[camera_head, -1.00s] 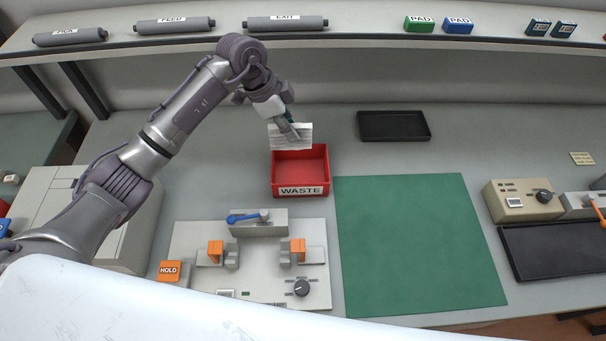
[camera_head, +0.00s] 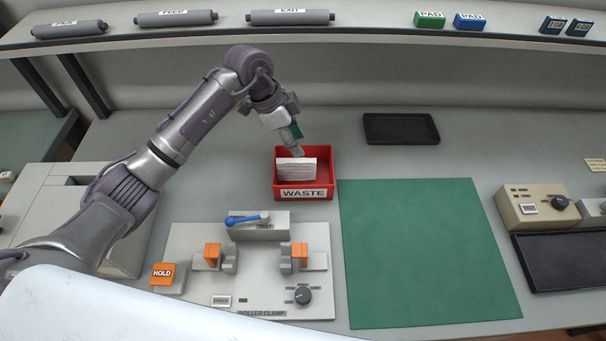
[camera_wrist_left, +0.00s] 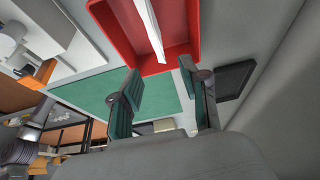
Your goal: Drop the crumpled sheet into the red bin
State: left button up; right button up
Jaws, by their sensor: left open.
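The crumpled sheet (camera_head: 296,169) is white with faint lines and stands inside the red bin (camera_head: 327,171), at its left side. The bin's front carries a WASTE label. My left gripper (camera_head: 298,151) is just above the bin's back edge, behind the sheet. In the left wrist view my left gripper (camera_wrist_left: 165,95) has its two green-padded fingers spread apart with nothing between them. The sheet (camera_wrist_left: 150,28) shows there edge-on in the bin (camera_wrist_left: 118,30), beyond the fingertips. My right gripper is not in view.
A grey clamp fixture (camera_head: 200,285) stands in front of the bin. A green mat (camera_head: 425,250) lies to the right, a black tray (camera_head: 400,128) behind it. A shelf (camera_head: 370,32) with rollers and pads runs along the back. The table between bin and tray is clear.

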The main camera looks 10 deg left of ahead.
pick_arm(q)
jog(key=v, duration=1.2)
jog(key=shift+s+d, duration=0.1)
jog(key=shift+s, duration=0.05)
